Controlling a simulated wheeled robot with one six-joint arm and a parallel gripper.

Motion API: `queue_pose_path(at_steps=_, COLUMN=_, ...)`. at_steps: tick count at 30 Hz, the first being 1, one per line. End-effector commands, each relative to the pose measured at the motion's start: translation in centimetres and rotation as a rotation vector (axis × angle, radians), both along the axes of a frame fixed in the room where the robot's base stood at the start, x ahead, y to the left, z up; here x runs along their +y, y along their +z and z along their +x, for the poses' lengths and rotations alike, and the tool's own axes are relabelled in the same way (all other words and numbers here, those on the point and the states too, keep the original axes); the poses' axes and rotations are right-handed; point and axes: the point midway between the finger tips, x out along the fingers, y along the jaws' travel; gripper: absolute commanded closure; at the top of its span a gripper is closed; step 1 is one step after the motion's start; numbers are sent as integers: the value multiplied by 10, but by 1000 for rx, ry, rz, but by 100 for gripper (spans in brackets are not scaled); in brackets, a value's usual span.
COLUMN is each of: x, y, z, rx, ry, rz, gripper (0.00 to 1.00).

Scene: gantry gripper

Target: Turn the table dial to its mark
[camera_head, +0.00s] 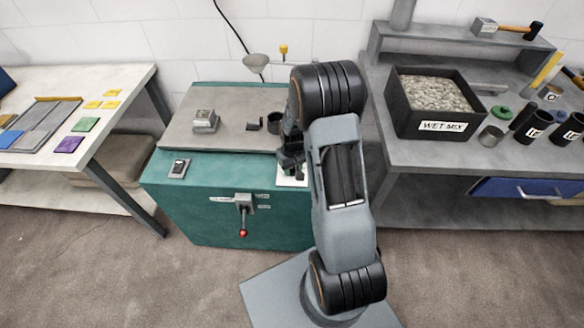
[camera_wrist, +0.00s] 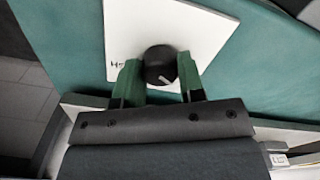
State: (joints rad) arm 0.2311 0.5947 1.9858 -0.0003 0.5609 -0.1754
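The dial (camera_wrist: 160,66) is a round black knob with a white pointer line, on a white plate (camera_wrist: 200,25) fixed to a teal surface. In the wrist view the pointer line points to the lower right. A partly covered dark label starting with "H" is printed left of the dial. My gripper (camera_wrist: 160,78) has its two green fingers on either side of the knob, apparently touching it. In the head view my gripper (camera_head: 291,160) is at the teal cabinet's right end; a corner of the white plate (camera_head: 304,181) shows, and the dial is hidden.
The teal cabinet (camera_head: 215,205) has a red-tipped lever (camera_head: 243,220) and a switch (camera_head: 179,168) in front. A metal block (camera_head: 205,121) and a dark cup stand on its grey top. A bin marked WET MIX (camera_head: 398,110) stands on the right bench.

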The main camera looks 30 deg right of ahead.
Motion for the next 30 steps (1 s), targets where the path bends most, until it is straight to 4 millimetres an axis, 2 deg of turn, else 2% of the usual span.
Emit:
queue_pose_path(at_steps=1, x=0, y=0, z=0, rx=0, ry=0, rz=0, gripper=70)
queue_pose_path(at_steps=7, x=0, y=0, z=0, rx=0, ry=0, rz=0, gripper=88)
queue_pose_path(at_steps=17, x=0, y=0, z=0, rx=0, ry=-71, rz=0, gripper=88)
queue_pose_path(at_steps=30, x=0, y=-1, z=0, rx=-1, ry=-447, rz=0, gripper=88)
